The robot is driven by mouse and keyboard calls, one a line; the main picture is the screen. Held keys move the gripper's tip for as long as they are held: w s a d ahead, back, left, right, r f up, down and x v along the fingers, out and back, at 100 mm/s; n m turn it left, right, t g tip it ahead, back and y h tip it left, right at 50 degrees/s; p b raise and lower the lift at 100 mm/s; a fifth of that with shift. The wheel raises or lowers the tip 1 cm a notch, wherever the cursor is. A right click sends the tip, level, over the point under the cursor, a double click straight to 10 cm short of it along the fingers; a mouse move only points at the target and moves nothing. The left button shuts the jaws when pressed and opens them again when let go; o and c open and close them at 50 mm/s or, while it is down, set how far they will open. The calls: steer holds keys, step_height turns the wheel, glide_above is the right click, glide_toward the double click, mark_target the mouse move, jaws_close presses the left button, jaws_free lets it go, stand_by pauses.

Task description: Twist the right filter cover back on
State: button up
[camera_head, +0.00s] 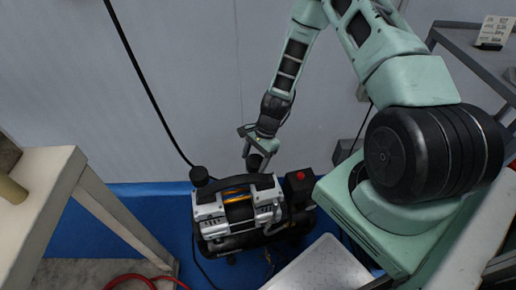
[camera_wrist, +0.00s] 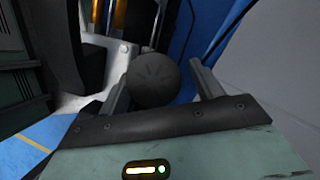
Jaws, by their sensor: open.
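The compressor (camera_head: 237,212), silver and black, stands on the blue floor in the head view. The right filter cover (camera_head: 255,162), a dark round knob, is at its back right, just under my gripper (camera_head: 257,153). In the wrist view the cover (camera_wrist: 153,82) lies between the two fingers of my gripper (camera_wrist: 160,75). The fingers are open, with a visible gap on the right finger's side; the left finger is close to the cover. The cover's underside is hidden, so I cannot tell how it sits on its mount. The left filter cover (camera_head: 199,175) stands at the compressor's back left.
A black box with a red button (camera_head: 300,177) is at the compressor's right. A black cable (camera_head: 150,90) hangs along the grey wall behind. A pale table (camera_head: 75,185) stands at left, and a red hose (camera_head: 135,280) lies on the floor.

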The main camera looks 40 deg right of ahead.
steer(key=p+v, duration=0.4)
steer(key=v, duration=1.3)
steer(key=shift+d, duration=0.15)
steer(key=shift+r, duration=0.1)
steer(key=s+a+r+n+g+h, duration=0.1)
steer(key=s+a+r+n, duration=0.2)
steer(key=a+r+n, duration=0.5)
steer(key=s+a+r+n+h, duration=0.1)
steer(key=s+a+r+n, duration=0.35)
steer(key=a, duration=0.65)
steer(key=s+a+r+n+t+h, duration=0.1)
steer(key=s+a+r+n, duration=0.2)
steer(key=s+r+n, duration=0.25)
steer(key=s+a+r+n+h, duration=0.1)
steer(key=s+a+r+n, duration=0.25)
steer(key=s+n, duration=0.3)
step_height(320, 180, up, 17)
steer(key=s+p, duration=0.1)
steer(key=p, duration=1.5)
steer(key=shift+s+d+p, duration=0.15)
steer(key=shift+s+p, duration=0.05)
steer(key=shift+p, duration=0.15)
